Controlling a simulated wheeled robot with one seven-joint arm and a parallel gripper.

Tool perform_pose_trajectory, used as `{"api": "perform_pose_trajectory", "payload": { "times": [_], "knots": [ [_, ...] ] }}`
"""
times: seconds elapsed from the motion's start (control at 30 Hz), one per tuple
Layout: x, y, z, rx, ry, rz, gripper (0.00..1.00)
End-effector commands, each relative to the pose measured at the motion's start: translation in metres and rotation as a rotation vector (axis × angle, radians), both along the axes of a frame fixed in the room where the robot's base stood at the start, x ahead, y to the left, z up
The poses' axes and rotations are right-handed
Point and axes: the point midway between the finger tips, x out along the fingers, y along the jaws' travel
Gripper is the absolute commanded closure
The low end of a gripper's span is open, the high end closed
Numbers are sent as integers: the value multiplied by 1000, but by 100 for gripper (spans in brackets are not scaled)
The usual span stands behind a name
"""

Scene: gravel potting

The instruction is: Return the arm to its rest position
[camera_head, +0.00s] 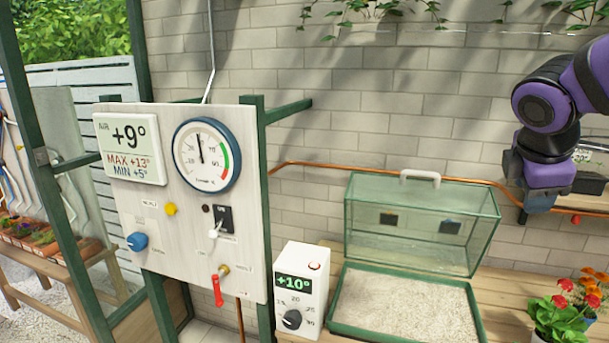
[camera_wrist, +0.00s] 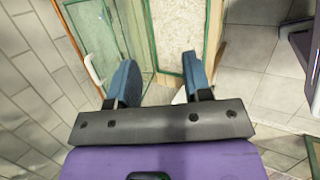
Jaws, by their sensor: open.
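My purple arm reaches in from the right edge in the head view. My gripper (camera_head: 541,203) hangs at the right, in front of the brick wall and to the right of the glass cover. In the wrist view my gripper (camera_wrist: 160,85) shows two blue fingers spread apart with nothing between them. Beyond the fingers are the gravel tray (camera_wrist: 178,30) and the glass cover (camera_wrist: 100,35), both apart from the gripper. In the head view the fingertips are small and partly hidden by the gripper body.
A glass cover (camera_head: 420,222) with a white handle stands behind a green-rimmed gravel tray (camera_head: 335,318). A white control box (camera_head: 301,288) reads +10°. A gauge panel (camera_head: 185,235) stands left. Red flowers (camera_head: 558,318) are at the lower right. A copper pipe (camera_head: 320,167) runs along the wall.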

Motion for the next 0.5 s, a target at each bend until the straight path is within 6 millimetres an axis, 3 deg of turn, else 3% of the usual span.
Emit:
{"api": "perform_pose_trajectory", "payload": {
  "times": [0.1,0.3,0.5],
  "knots": [
    [-40,9,3,200,-103,-242,55],
    [-97,33,0,528,-229,-652,55],
    [-133,54,-4,762,-289,-951,55]
  ]
}}
